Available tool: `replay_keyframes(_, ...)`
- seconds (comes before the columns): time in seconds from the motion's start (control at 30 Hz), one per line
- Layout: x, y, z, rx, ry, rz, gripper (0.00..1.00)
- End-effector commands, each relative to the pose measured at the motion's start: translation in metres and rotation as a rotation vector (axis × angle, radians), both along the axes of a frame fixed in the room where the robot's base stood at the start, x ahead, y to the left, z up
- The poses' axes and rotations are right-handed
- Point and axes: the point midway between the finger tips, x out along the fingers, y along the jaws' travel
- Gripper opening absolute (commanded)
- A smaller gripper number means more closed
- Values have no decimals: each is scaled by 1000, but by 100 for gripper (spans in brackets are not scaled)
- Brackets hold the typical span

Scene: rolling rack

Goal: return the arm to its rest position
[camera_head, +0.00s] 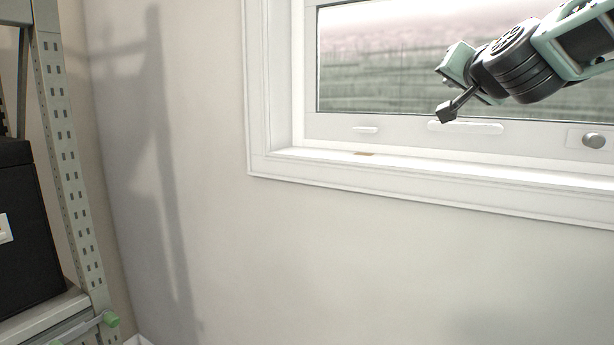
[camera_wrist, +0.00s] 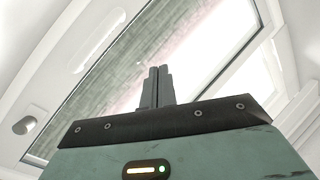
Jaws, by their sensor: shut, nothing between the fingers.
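My gripper (camera_head: 447,112) is at the upper right of the head view, in front of the window and pointing down to the left. My arm reaches in from the upper right corner. In the wrist view the two fingers of my gripper (camera_wrist: 157,72) lie side by side, shut, with nothing between them. The window pane fills the space beyond the fingertips there. The rest of my arm is outside the head view.
A white-framed window (camera_head: 380,180) with a round knob (camera_head: 593,140) is behind my gripper. A metal rack (camera_head: 75,170) stands at the left, holding a black box (camera_head: 30,240). The pale wall (camera_head: 350,260) below the window is bare.

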Motion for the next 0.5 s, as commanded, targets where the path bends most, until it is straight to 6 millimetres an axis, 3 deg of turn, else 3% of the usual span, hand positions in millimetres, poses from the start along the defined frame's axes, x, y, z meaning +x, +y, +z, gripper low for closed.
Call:
replay_keyframes(0.03,-4,28,-27,-22,65,79,0)
replay_keyframes(0.1,-14,64,-62,-56,162,186,0)
replay_keyframes(0.27,-56,135,-146,-149,390,420,0)
replay_keyframes(0.4,-114,180,-218,-251,603,613,0)
replay_keyframes(0.5,-165,199,-267,-340,763,740,0)
